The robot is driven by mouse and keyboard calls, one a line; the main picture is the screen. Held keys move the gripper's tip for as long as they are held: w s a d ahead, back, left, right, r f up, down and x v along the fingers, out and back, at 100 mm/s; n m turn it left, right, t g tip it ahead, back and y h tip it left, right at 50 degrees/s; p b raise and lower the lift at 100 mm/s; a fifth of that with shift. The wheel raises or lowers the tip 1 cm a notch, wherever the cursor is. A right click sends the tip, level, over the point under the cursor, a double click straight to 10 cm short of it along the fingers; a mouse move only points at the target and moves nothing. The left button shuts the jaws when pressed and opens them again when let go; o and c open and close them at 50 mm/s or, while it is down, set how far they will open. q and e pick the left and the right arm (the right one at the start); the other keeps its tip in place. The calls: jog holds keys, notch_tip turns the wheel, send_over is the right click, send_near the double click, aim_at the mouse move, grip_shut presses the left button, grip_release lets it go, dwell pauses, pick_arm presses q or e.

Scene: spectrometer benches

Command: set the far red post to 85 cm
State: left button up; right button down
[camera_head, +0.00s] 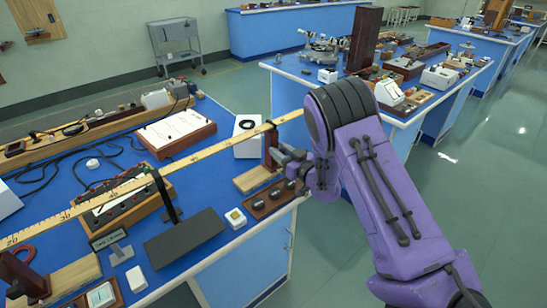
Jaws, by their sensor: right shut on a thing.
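A long yellow metre rule (210,152) runs slantwise above the blue bench, from the left edge up to the right. The far red post (268,148) stands upright beside the rule near its far right end. Its base meets a light wooden block (256,179). My right gripper (281,160) comes in from the right and is shut on the far red post; the wrist hides part of the hold. The rule's numbers near this post are too small to read. A near red post (24,276) stands at the lower left. My left gripper is out of view.
A black upright stand (164,194) crosses the rule's middle. A dark flat board (186,238), a white cube (236,217) and a brown tray (270,199) lie along the front edge. A white-topped box (175,133) and a white block (246,135) stand behind the rule.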

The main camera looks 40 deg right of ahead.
jog(key=shift+a, duration=0.2)
jog(key=c, duration=0.9)
grip_release()
jog(key=shift+a, duration=0.15)
jog(key=shift+s, duration=0.1)
jog(key=shift+s+f, duration=0.1)
jog(key=shift+s, duration=0.15)
jog(key=s+b, duration=0.1)
jog(key=s, duration=0.2)
jog(key=s+b, duration=0.1)
jog(key=s, duration=0.2)
jog(key=s+d+b, duration=0.1)
jog(key=s, duration=0.3)
